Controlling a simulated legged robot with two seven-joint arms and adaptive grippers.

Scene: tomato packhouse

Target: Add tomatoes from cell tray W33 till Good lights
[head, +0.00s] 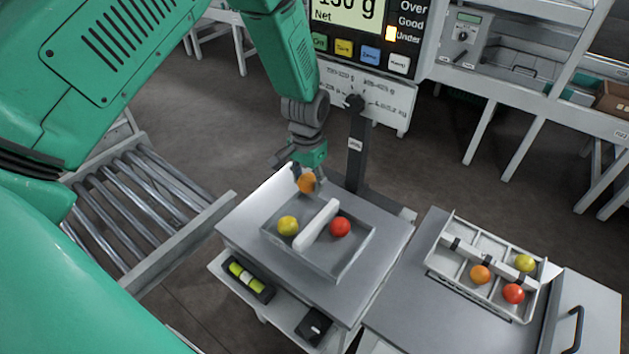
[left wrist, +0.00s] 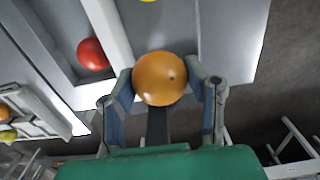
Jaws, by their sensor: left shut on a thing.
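My left gripper (head: 307,178) is shut on an orange tomato (head: 306,184), held near the back edge of the tray on the scale. In the left wrist view the orange tomato (left wrist: 162,79) sits between both fingers. The scale tray (head: 356,258) holds a yellow tomato (head: 288,226) and a red tomato (head: 340,227), with a white bar between them. My right gripper is out of view.
A roller conveyor (head: 150,200) stands left of the scale. A black post (head: 356,150) rises behind the tray to the display. A spirit level (head: 248,279) lies on the shelf below. A gap separates the scale from the right-hand table (head: 400,320).

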